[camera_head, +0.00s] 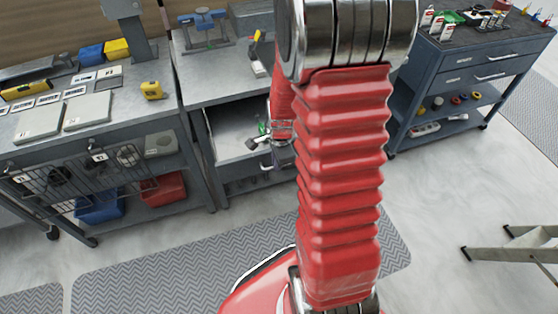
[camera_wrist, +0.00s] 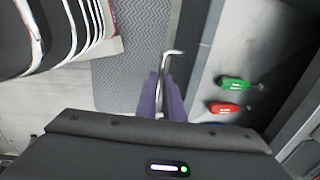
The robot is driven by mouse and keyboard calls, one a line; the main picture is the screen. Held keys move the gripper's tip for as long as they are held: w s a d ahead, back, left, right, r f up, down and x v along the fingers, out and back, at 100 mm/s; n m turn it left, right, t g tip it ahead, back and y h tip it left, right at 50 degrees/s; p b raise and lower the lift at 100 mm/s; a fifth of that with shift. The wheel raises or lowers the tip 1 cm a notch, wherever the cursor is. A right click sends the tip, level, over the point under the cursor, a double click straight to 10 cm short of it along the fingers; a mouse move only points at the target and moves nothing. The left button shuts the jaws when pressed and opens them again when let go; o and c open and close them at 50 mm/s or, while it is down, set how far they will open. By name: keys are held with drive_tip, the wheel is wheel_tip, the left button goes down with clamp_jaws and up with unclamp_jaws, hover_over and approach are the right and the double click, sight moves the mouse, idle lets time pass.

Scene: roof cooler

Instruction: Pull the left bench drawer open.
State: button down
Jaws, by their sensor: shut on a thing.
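The bench drawer (camera_head: 226,122) stands pulled out from the middle workbench, with its pale interior showing. It also shows in the wrist view (camera_wrist: 205,88), with a green-handled tool (camera_wrist: 233,83) and a red-handled tool (camera_wrist: 230,108) inside. My gripper (camera_head: 282,156) is at the drawer's front, partly hidden behind my red arm. In the wrist view, its purple fingers (camera_wrist: 163,88) are shut around the metal drawer handle (camera_wrist: 172,53), whose bent end sticks out beyond them. My arm hides the drawer's right part in the head view.
A left bench (camera_head: 120,117) holds cases and a yellow tool, with a wire rack and bins below. A blue-grey cart (camera_head: 455,70) stands at the right. A step stool (camera_head: 505,250) is at the lower right. The patterned floor mat (camera_head: 150,262) is clear.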

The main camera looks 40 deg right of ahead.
drive_tip(key=shift+s+a+f, duration=0.1)
drive_tip(key=shift+s, duration=0.05)
drive_tip(key=c, duration=2.2)
unclamp_jaws()
drive_tip(key=shift+s+a+r, duration=0.1)
drive_tip(key=shift+s+r, duration=0.3)
drive_tip(key=shift+r, duration=1.85)
drive_tip(key=shift+s+a+r, duration=0.1)
drive_tip(key=shift+s+r, duration=0.25)
drive_tip(key=shift+r, duration=1.95)
drive_tip(key=shift+s+a+r, duration=0.1)
drive_tip(key=shift+s+r, duration=0.3)
drive_tip(key=shift+r, duration=1.85)
